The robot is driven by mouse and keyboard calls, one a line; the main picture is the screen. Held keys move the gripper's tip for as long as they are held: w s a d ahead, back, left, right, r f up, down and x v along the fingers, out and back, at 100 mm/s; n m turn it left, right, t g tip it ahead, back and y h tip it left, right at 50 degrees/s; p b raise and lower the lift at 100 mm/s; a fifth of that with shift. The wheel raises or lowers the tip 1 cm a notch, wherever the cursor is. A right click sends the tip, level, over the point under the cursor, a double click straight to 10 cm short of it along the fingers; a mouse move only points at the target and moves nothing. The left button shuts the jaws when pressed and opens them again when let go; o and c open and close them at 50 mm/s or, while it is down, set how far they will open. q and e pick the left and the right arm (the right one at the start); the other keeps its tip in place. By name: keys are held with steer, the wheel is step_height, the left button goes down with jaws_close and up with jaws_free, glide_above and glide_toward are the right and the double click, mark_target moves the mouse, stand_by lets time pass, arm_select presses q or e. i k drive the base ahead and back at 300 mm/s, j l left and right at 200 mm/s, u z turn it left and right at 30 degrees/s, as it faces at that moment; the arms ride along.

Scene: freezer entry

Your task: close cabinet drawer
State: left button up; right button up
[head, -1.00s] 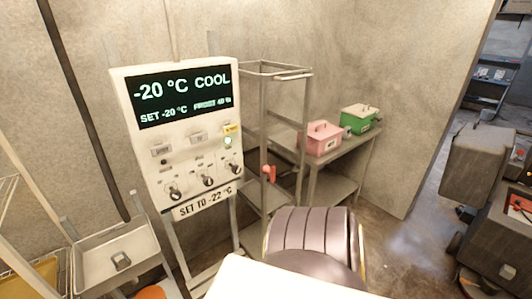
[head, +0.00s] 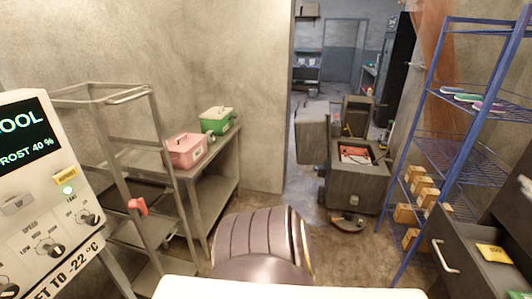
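A dark grey drawer (head: 458,277) with a pale bar handle (head: 445,257) shows at the lower right of the head view. It appears pulled out from a dark cabinet (head: 515,213) that the right edge of the picture cuts off. A yellow item (head: 494,252) shows beside the drawer's front panel, seemingly inside it. How far the drawer stands out cannot be told. Neither of my grippers is in view. A dark ribbed part and a white part at the bottom centre look like my own body.
A blue wire rack (head: 452,150) with small cardboard boxes stands behind the drawer. A grey machine (head: 350,180) sits near the doorway. A metal table (head: 205,183) holds a pink box (head: 186,150) and a green box (head: 217,120).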

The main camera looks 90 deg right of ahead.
mark_target(467, 274)
steer(key=z, duration=3.15)
